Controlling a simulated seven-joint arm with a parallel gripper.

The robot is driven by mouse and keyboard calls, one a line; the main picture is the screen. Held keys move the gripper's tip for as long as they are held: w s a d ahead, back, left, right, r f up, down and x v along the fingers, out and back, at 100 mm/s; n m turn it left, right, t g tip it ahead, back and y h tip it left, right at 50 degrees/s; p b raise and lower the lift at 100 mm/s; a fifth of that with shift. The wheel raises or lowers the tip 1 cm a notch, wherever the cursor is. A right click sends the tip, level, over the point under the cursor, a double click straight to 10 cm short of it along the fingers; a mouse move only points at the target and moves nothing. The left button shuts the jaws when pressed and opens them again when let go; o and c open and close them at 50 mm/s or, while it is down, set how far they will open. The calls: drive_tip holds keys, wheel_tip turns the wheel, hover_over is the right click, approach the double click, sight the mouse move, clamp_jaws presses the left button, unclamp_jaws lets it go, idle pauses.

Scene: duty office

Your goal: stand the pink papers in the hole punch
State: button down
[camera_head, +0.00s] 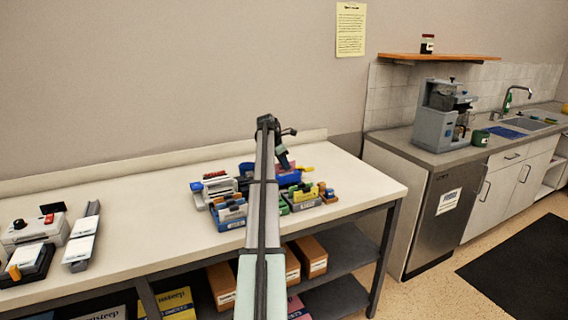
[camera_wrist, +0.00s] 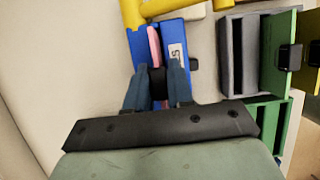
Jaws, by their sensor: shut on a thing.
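In the wrist view my gripper (camera_wrist: 158,76) is shut on a small black clip-like piece at the near end of the pink papers (camera_wrist: 154,44). The pink papers show as a thin upright strip, lying within or just over a blue holder (camera_wrist: 175,28) with a white label; I cannot tell how deep they sit. In the head view my gripper (camera_head: 284,166) is at the back of the bench, over the blue holder (camera_head: 288,179), and the papers cannot be made out. No hole punch is certain; a white and black device (camera_head: 216,188) stands left of the arm.
Blue trays (camera_head: 229,213) and green and yellow holders (camera_head: 302,200) crowd the bench near my gripper. Yellow bars (camera_wrist: 160,8) lie beyond the blue holder, and a grey slotted holder (camera_wrist: 232,55) is to its right. The bench (camera_head: 135,215) is clear at left middle.

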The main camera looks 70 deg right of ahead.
drive_tip(key=c, duration=0.9)
unclamp_jaws()
drive_tip(key=shift+r, duration=4.55)
